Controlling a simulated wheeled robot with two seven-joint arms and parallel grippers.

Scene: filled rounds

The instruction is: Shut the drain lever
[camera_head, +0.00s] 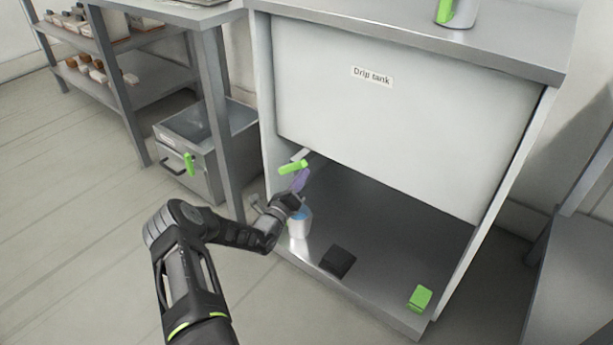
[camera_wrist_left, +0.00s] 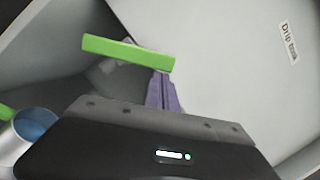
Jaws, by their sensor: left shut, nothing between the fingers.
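The drain lever is a bright green bar (camera_head: 293,167) under the lower left part of the white drip tank (camera_head: 400,110). In the left wrist view the lever (camera_wrist_left: 125,52) lies nearly level, tilting slightly down to the right. My left gripper (camera_head: 301,178) has purple fingers, shut and empty, just below the lever's right end. In the wrist view the fingertips (camera_wrist_left: 162,80) reach up close to that end; I cannot tell whether they touch it. The lever's pivot is mostly hidden. My right gripper is not in view.
A cup with blue contents (camera_head: 299,224) stands on the cabinet floor beside my left wrist. A black block (camera_head: 338,261) and a green block (camera_head: 420,298) lie farther right. The cabinet's left side wall (camera_head: 268,165) is close to my gripper. A grey drawer (camera_head: 195,150) is at left.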

